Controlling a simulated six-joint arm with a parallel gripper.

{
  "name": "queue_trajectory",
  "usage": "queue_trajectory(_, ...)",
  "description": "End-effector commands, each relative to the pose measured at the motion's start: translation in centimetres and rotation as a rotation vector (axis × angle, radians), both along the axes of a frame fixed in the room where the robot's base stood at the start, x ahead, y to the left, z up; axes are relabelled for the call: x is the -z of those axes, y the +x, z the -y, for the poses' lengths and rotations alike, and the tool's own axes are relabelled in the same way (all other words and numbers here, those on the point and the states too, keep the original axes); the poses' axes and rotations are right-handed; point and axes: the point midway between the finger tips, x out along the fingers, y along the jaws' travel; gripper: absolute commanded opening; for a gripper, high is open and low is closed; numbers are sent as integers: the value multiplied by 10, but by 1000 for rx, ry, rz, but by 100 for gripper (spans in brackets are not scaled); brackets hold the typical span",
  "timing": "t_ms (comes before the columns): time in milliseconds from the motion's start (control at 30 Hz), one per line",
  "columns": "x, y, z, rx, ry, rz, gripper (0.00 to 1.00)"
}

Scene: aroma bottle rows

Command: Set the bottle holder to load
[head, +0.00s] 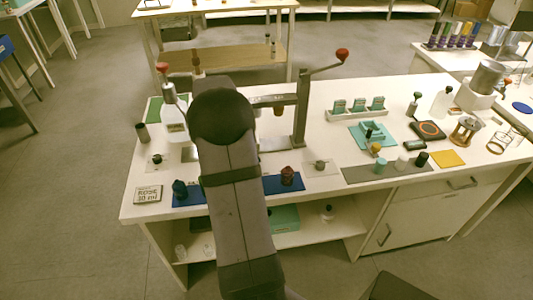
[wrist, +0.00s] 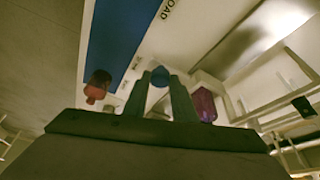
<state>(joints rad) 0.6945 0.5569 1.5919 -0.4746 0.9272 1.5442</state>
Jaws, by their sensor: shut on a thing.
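In the wrist view the two fingers of my gripper (wrist: 162,88) are closed around a round blue knob (wrist: 160,75), which shows between the fingertips. The word LOAD (wrist: 172,9) is printed on a pale surface beyond the fingers. In the head view my own arm hides the gripper, the knob and most of the bottle holder. A metal press frame (head: 300,110) with a red-knobbed lever (head: 342,54) stands just right of my arm. I cannot tell the holder's exact position.
A clear bottle (head: 174,132) stands left of my arm. A ROSE card (head: 148,195) lies at the front left. A purple item (wrist: 204,105) is close right of the fingers.

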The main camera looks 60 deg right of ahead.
Motion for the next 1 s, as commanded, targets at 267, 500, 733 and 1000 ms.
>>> queue_trajectory(267,0,34,-34,-2,0,0,0)
queue_trajectory(500,0,52,-51,0,1,1,0)
queue_trajectory(733,0,58,-58,2,1,1,0)
queue_trajectory(1000,-1,58,-58,2,1,1,0)
